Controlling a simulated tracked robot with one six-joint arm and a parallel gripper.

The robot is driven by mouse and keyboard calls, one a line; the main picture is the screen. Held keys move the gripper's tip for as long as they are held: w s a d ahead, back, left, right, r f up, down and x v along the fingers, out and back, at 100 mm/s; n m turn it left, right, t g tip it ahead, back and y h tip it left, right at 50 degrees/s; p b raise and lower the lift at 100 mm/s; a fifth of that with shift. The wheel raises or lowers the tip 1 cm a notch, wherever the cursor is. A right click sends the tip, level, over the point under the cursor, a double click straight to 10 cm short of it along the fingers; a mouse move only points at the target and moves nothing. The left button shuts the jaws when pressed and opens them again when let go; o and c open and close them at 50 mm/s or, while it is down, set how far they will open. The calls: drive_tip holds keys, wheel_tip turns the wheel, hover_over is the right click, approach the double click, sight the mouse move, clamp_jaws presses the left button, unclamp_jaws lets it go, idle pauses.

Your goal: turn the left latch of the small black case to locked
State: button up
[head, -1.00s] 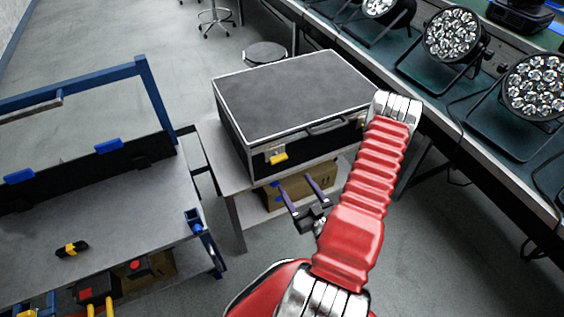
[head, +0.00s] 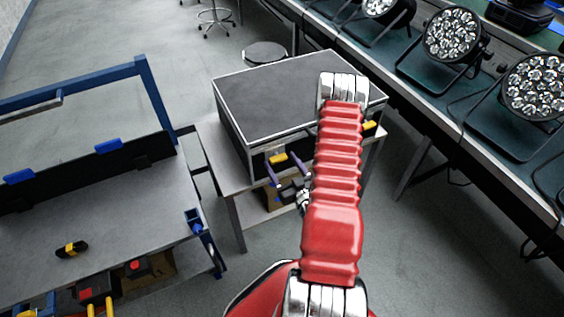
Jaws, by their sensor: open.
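The small black case (head: 285,95) with silver edges lies closed on a grey table in the middle of the head view. Its left latch (head: 278,158) is a yellow tab on the front face, which looks roughly level. A second yellow latch (head: 370,125) shows at the right, just past my arm. My gripper (head: 286,172) is open and empty, its two fingers pointing at the case front around the left latch. I cannot tell whether the fingers touch the latch. My red arm hides the middle of the case front and its handle.
The grey table (head: 229,190) carries the case, with a cardboard box (head: 272,199) on the shelf below. A workbench with a blue frame (head: 155,95) stands left. A long bench with several stage lights (head: 455,35) runs along the right. A round stool (head: 264,53) stands behind.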

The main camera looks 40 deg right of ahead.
drive_tip(key=shift+w+d, duration=0.15)
drive_tip(key=shift+w, duration=0.2)
drive_tip(key=shift+c, duration=0.2)
drive_tip(key=c, duration=0.9)
drive_tip(key=shift+d, duration=0.25)
drive_tip(key=shift+c, duration=0.5)
drive_tip(key=shift+a, duration=0.25)
